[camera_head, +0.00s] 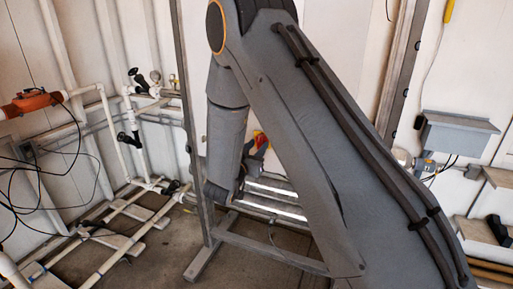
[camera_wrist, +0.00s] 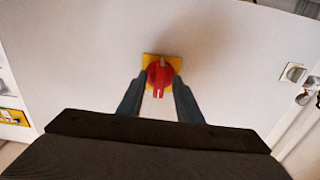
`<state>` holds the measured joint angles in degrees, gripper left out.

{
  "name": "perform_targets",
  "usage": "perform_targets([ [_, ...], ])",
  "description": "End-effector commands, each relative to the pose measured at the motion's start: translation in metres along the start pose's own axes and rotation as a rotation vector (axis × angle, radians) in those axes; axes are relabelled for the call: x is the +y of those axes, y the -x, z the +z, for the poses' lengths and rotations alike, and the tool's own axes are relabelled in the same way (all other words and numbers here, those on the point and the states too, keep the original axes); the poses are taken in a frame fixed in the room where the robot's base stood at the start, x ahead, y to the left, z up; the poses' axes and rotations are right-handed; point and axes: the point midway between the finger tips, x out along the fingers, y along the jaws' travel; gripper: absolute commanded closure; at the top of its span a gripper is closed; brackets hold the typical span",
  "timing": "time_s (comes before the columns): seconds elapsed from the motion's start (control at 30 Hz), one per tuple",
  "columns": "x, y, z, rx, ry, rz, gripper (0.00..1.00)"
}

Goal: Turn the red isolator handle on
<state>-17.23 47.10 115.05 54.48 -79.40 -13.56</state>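The red isolator handle (camera_wrist: 160,75) is a round red knob with a raised grip on a yellow square plate (camera_wrist: 149,59), fixed to a pale panel. In the wrist view its grip stands upright in the picture, with a small white mark at its lower end. My gripper (camera_wrist: 160,79) is open, with one dark fingertip to the left of the handle and one to the right. I cannot tell whether the fingertips touch it.
White pipes (camera_head: 140,150) with black valves stand at the left. A metal frame (camera_head: 193,120) rises beside my arm. A grey box (camera_head: 456,134) hangs on the right wall. The panel (camera_wrist: 80,50) around the handle is mostly bare.

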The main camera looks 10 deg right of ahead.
Motion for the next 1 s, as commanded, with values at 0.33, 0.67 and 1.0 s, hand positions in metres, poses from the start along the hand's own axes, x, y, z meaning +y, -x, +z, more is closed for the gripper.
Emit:
perform_targets([
  [0.33, -0.002, 0.047, 0.001, 0.0, -0.001, -0.004, 0.68],
  [0.67, -0.001, 0.077, 0.0, 0.0, 0.0, -0.002, 0.68],
  [1.0, -0.001, 0.076, 0.001, -0.012, -0.003, -0.009, 0.68],
])
